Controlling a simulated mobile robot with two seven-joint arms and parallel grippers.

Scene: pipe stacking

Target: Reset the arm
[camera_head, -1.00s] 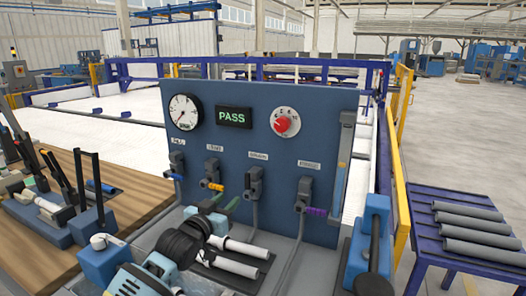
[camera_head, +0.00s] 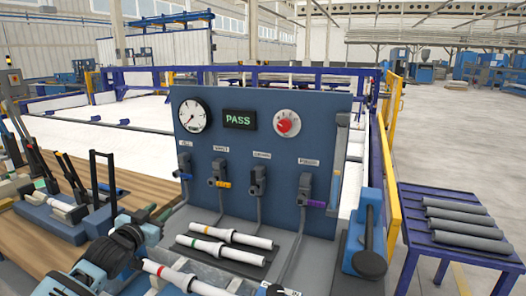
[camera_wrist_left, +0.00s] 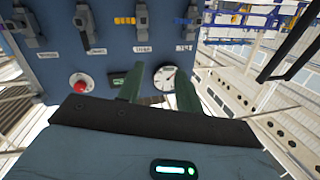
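My left arm comes in at the lower left of the head view, with its dark wrist over the left part of the workbench. My left gripper (camera_wrist_left: 158,88) shows in the left wrist view with its two green fingers apart and nothing between them. That view shows the blue panel (camera_wrist_left: 90,55) upside down beyond the fingers. In the head view the panel (camera_head: 262,150) stands upright, with a gauge, a red knob and a screen reading PASS. My right gripper is not in view.
White pipes with coloured bands, one orange (camera_head: 232,236) and one green (camera_head: 220,250), lie on black holders before the panel. A red-banded pipe (camera_head: 185,279) lies nearer. Grey pipes (camera_head: 455,218) rest on a blue table (camera_head: 415,236) at right. A wooden bench (camera_head: 45,240) is at left.

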